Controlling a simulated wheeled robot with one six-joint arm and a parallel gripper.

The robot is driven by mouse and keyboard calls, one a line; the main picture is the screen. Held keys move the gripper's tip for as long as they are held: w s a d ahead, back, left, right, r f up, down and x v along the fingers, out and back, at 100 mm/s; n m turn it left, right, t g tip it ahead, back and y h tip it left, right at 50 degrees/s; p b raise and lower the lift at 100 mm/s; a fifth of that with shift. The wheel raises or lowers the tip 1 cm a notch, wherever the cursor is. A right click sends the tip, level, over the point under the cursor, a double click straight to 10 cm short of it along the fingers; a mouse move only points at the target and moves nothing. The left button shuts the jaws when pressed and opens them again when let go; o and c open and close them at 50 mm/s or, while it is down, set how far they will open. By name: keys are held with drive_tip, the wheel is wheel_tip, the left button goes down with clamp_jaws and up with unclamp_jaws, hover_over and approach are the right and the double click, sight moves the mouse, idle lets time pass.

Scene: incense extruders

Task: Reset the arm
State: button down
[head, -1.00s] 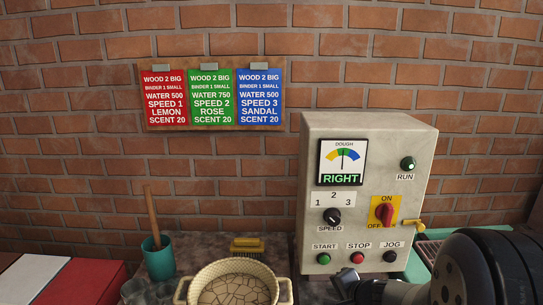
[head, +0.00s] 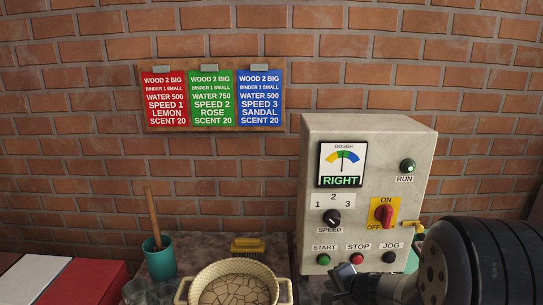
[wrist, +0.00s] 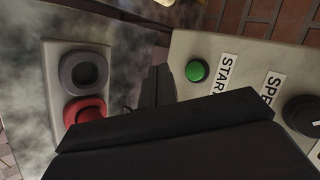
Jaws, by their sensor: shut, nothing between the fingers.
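My arm enters the head view from the lower right, in front of the control box (head: 350,150). My gripper (head: 345,273) is low in that view, just below the START and STOP buttons. In the wrist view my gripper (wrist: 158,85) is shut and empty, with the green START button (wrist: 198,71) to its right. I cannot tell from the views how close the fingers are to the box. The dial reads RIGHT, the RUN lamp (head: 407,166) is green, and the red switch (head: 384,215) sits under the word ON.
A cream basin (head: 185,285) with cracked dough stands left of the box. A teal cup (head: 160,262), a yellow brush (head: 247,245) and a red box (head: 95,282) are near it. The wrist view shows a panel with a red button (wrist: 84,108). Recipe cards (head: 210,99) hang behind.

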drive_tip(key=w, duration=0.2)
drive_tip(key=shift+w+r+p, duration=0.3)
drive_tip(key=shift+w+p, duration=0.05)
drive_tip(key=shift+w, duration=0.05)
idle(0.3)
drive_tip(key=shift+p, duration=0.45)
